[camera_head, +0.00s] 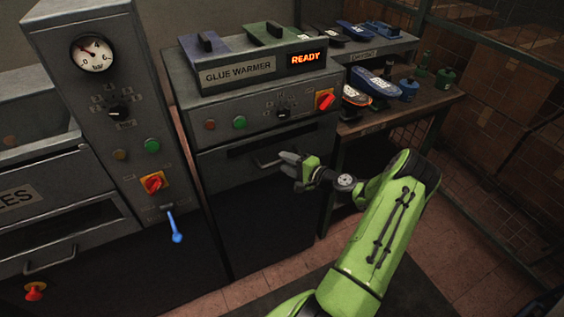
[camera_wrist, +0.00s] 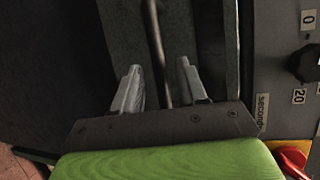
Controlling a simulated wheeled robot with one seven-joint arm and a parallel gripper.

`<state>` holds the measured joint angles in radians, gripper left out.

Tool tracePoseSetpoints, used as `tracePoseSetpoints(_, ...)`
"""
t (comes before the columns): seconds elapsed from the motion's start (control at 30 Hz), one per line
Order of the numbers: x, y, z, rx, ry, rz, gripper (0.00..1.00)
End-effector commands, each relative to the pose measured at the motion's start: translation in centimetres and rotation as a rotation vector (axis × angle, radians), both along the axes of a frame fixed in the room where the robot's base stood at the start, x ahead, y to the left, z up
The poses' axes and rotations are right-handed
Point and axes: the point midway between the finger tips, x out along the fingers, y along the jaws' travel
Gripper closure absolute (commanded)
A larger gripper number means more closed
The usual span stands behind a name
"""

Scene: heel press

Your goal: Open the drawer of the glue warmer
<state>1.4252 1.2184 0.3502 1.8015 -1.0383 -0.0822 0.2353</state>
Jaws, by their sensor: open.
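The glue warmer (camera_head: 237,72) is a grey cabinet in the middle of the head view, with a lit READY display. Its drawer front (camera_head: 222,172) lies below the control panel and looks closed. The bar handle (camera_head: 264,163) is on that front, partly hidden by my gripper. My gripper (camera_head: 284,161) is at the handle. In the wrist view the handle bar (camera_wrist: 157,45) runs between the two open fingers of my gripper (camera_wrist: 160,80), with gaps visible on both sides.
A press cabinet with a gauge (camera_head: 92,53) and a blue lever (camera_head: 175,228) stands to the left. A bench (camera_head: 400,118) with shoe parts and bottles is at the right, before a mesh fence (camera_head: 500,60). Floor (camera_head: 257,285) shows below the warmer.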

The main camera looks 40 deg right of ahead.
Motion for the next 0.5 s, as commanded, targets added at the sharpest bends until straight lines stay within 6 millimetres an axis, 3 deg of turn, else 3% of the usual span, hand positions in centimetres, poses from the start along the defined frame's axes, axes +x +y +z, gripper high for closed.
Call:
tracePoseSetpoints(0.13,1.9,0.2,-0.4,-0.001,0.0,0.0,0.58)
tracePoseSetpoints(0.43,2.3,0.3,-0.5,0.0,0.001,0.0,0.58)
tracePoseSetpoints(0.5,2.3,0.3,-0.5,0.0,0.001,0.0,0.69)
